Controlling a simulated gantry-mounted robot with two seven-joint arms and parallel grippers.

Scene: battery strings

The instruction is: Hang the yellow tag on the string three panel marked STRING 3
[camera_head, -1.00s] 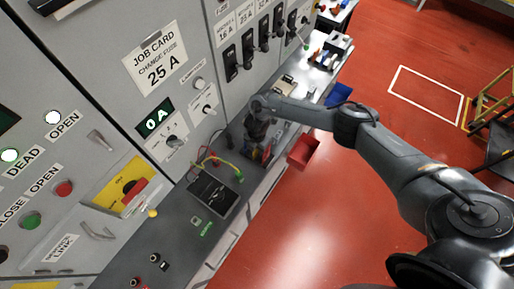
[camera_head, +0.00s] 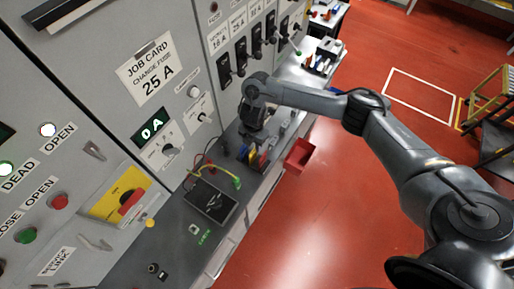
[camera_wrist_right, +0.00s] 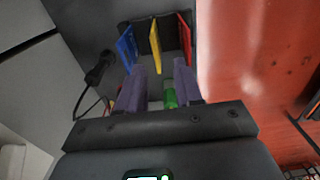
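The yellow tag (camera_wrist_right: 155,46) stands upright in a dark holder (camera_wrist_right: 145,24), between a blue tag (camera_wrist_right: 126,48) and a red tag (camera_wrist_right: 184,40). In the head view the yellow tag (camera_head: 252,154) shows small on the grey bench. My right gripper (camera_wrist_right: 161,92) points at the holder, its two purple fingers apart with nothing held between them. The tags lie beyond the fingertips. In the head view my right gripper (camera_head: 252,131) is over the bench just behind the tags, its fingers hard to make out. My left gripper is not in view. No panel marked STRING 3 is legible.
A black meter (camera_head: 211,200) with red and green-yellow leads lies on the bench (camera_head: 176,238). A red bin (camera_head: 299,154) is at the bench's front edge. Grey cabinets (camera_head: 107,121) with switches and a job card (camera_head: 149,67) line the left.

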